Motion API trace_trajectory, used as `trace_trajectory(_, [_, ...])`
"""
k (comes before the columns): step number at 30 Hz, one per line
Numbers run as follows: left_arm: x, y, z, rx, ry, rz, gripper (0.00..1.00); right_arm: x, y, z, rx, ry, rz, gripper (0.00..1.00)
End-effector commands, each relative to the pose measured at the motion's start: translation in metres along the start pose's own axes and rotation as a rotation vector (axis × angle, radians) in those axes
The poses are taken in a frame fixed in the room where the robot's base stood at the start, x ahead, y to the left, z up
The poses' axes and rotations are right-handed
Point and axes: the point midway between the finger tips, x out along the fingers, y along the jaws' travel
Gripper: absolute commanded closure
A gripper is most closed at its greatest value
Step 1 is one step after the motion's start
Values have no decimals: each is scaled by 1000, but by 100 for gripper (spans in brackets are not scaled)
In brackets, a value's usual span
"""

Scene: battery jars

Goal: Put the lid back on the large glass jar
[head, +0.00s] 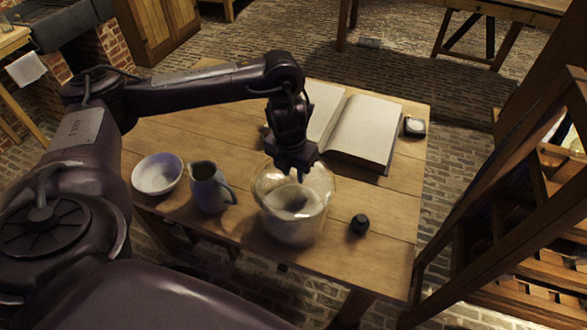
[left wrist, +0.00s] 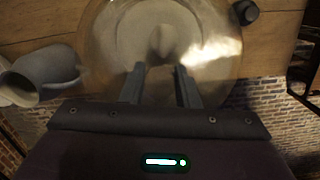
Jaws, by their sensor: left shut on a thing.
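The large glass jar (head: 293,222) stands upright near the front edge of the wooden table, and pale and dark shapes show through its clear wall. My left gripper (head: 297,174) points down over the jar's top. It is shut on the clear glass lid, whose pale knob (left wrist: 160,42) shows by the fingertips in the left wrist view. The lid's rim is hard to tell from the jar's glass, so I cannot tell whether it touches the jar's mouth. My right gripper is not in view.
A blue-grey jug (head: 209,188) stands close left of the jar, with a white bowl (head: 157,174) beyond it. A small black bottle (head: 360,224) is at the right. An open book (head: 363,130) and a small dark pot (head: 414,126) lie behind.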

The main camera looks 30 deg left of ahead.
Motion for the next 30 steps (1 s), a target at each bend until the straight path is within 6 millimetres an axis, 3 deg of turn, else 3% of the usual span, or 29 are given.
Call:
trace_trajectory(12, [0,0,0,0,-2,0,100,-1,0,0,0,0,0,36])
trace_trajectory(13, [0,0,0,0,-1,0,68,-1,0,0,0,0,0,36])
trace_trajectory(15, [0,0,0,0,-1,0,59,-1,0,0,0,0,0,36])
trace_trajectory(18, [0,0,0,0,-1,0,46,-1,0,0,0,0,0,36])
trace_trajectory(24, [0,0,0,0,1,1,45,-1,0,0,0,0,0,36])
trace_trajectory(29, [0,0,0,0,1,1,25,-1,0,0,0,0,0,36])
trace_trajectory(30, [0,0,0,0,1,0,25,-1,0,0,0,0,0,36])
